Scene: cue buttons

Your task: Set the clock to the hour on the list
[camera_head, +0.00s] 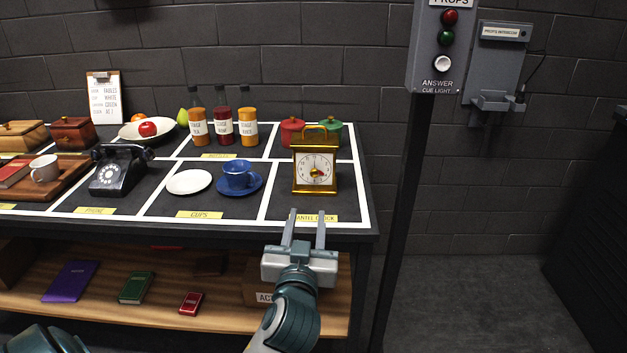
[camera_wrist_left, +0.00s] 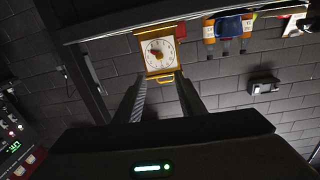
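The gold mantel clock (camera_head: 315,172) stands upright at the table's right end, behind a yellow label. My right gripper is not in view.
A blue cup (camera_head: 237,175) on a saucer stands left of the clock. Red (camera_head: 292,131) and green (camera_head: 330,133) pots stand behind it. A post with a cue-light box (camera_head: 436,50) rises to the right. The table's front edge (camera_head: 200,226) lies near my gripper.

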